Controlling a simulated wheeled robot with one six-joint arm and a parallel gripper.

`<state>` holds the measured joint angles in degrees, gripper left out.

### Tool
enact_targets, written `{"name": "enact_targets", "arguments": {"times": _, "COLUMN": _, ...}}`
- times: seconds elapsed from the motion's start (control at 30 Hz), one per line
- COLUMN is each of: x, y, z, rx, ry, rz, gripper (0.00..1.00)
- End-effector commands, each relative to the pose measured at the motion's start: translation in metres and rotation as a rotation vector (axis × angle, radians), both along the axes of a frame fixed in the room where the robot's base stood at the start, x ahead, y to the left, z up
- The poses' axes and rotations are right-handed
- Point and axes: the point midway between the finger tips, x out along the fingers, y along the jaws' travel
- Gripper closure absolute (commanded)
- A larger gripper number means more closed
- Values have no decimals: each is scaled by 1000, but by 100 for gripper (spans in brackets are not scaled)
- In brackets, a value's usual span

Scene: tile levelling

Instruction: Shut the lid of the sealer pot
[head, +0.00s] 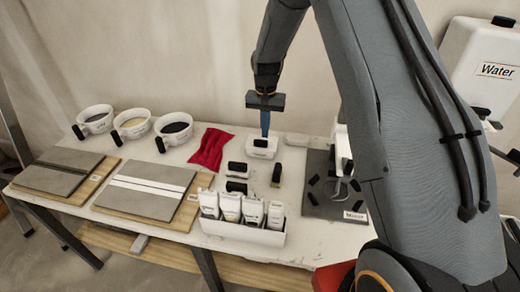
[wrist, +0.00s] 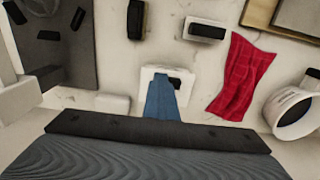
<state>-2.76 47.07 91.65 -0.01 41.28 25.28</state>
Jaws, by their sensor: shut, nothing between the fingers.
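A small white labelled box (head: 262,148), which looks like the sealer pot, stands at the back of the table, right of the red cloth. It also shows in the wrist view (wrist: 148,73), with a dark part on its right side. My gripper (head: 265,134) is shut and empty, pointing down with its blue fingers at the top of this box. In the wrist view the fingers (wrist: 160,80) overlap the box and hide part of it. I cannot tell whether they touch it, or how far the lid is open.
A rack of white bottles (head: 244,229) is at the front edge. A dark mat (head: 322,172) lies right.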

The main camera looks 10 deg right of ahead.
Motion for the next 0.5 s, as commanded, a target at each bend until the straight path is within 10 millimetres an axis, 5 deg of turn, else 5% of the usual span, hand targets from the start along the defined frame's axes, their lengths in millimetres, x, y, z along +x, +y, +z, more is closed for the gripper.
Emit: {"name": "enact_targets", "arguments": {"times": 0.5, "x": -20, "y": 6, "z": -10, "rx": 0, "ry": 1, "rz": 1, "gripper": 100}}
